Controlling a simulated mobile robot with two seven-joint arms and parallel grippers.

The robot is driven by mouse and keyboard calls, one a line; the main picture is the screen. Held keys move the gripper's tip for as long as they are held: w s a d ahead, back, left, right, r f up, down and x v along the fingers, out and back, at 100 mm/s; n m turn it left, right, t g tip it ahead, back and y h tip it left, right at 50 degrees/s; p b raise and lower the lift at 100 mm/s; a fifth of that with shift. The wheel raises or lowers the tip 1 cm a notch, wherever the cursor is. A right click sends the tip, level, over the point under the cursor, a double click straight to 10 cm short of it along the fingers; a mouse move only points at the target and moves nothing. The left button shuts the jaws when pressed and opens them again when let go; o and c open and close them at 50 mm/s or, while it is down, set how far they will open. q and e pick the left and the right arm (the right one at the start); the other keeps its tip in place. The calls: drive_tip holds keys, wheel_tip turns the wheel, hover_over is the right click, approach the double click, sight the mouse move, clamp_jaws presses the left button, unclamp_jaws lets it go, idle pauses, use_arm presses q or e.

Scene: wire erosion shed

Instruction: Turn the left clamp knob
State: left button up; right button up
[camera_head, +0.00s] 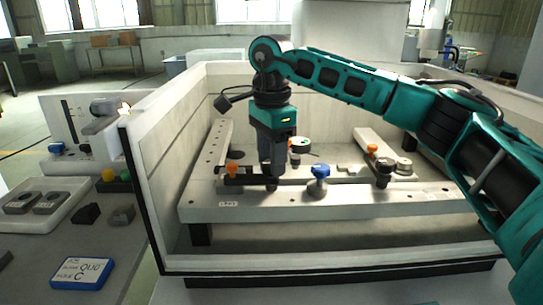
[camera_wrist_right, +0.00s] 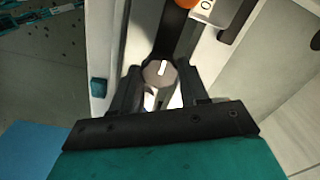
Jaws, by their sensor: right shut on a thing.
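The left clamp knob (camera_wrist_right: 158,73) is round and dark grey with a white line on its top. In the right wrist view it sits between the two black fingers of my right gripper (camera_wrist_right: 160,84), which are shut on it. In the head view the right gripper (camera_head: 271,176) points straight down at the front rail, and the knob (camera_head: 271,186) shows only as a small dark piece at its tips. A similar dark clamp knob (camera_head: 384,168) stands free to the right. My left gripper is not in view.
A blue star knob (camera_head: 319,172) stands close to the right of the gripper. An orange-topped piece (camera_head: 232,169) is to its left. The pale tank wall (camera_head: 157,150) rises at left. Outside are a grey tray (camera_head: 58,220) and a blue-framed sign (camera_head: 82,272).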

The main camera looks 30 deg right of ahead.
drive_tip(key=shift+c, duration=0.7)
